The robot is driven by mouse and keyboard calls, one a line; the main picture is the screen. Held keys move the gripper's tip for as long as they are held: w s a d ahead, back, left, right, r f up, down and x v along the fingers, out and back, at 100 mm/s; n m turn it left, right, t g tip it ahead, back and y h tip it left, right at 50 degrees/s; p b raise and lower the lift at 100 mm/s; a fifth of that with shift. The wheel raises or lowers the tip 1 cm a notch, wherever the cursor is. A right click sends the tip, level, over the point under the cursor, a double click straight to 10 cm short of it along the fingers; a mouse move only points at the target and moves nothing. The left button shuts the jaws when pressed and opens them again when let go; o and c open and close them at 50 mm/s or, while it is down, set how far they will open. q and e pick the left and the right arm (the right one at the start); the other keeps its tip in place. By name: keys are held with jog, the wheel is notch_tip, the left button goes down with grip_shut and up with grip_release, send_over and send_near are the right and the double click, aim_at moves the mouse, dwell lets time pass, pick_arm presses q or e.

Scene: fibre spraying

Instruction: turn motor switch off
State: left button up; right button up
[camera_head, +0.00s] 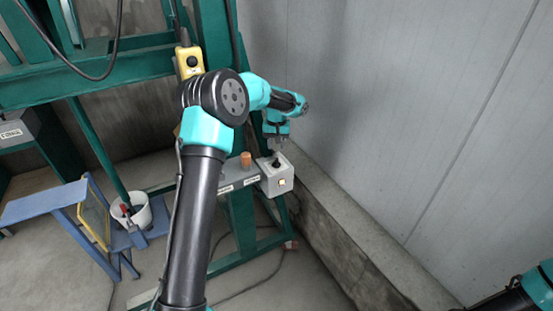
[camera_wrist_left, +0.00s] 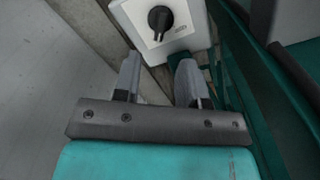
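The motor switch is a light grey box with a black rotary knob. In the head view the box (camera_head: 277,182) sits on the end of a grey ledge of the green frame, and its knob (camera_head: 275,162) is on top. In the left wrist view the box (camera_wrist_left: 195,38) is at the top, with the knob (camera_wrist_left: 159,19) beyond the fingertips. My left gripper (camera_head: 279,148) is just above the box in the head view. In the wrist view its two fingers (camera_wrist_left: 160,72) are apart with nothing between them.
A yellow control box (camera_head: 189,62) hangs on the green frame behind my left arm. An orange-brown knob (camera_head: 246,160) stands on the ledge left of the switch box. A grey wall (camera_head: 400,110) is close on the right. A white bucket (camera_head: 141,212) stands lower left by a blue stool (camera_head: 45,204).

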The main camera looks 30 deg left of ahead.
aim_at(277, 159)
pick_arm(q)
notch_tip(277, 159, down, 7)
jog(key=shift+f, duration=0.15)
dwell(0.4)
grip_shut()
